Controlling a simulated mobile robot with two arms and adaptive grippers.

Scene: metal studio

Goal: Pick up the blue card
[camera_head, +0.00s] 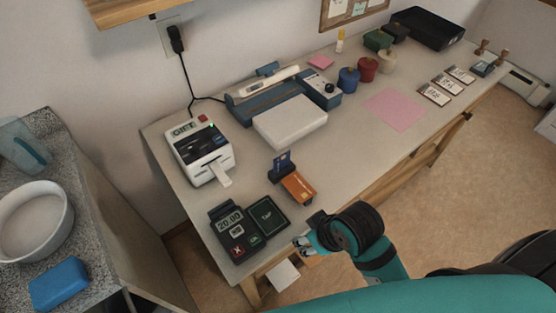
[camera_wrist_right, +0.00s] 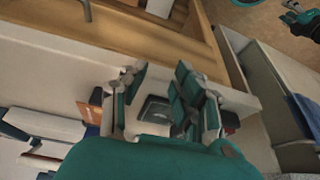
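My right gripper (camera_head: 303,245) is at the table's front edge, nearer than both cards and to the right of the card terminal. In the right wrist view, its fingers (camera_wrist_right: 158,92) are spread apart with nothing held between them. A bit of blue (camera_wrist_right: 92,131) beside a brown-orange patch at the left there may be the cards.
A card terminal (camera_head: 233,227) and dark pad (camera_head: 267,216) stand left of the right gripper. A white label printer (camera_head: 199,151), a blue-and-white machine (camera_head: 289,112) and stamps stand farther back.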

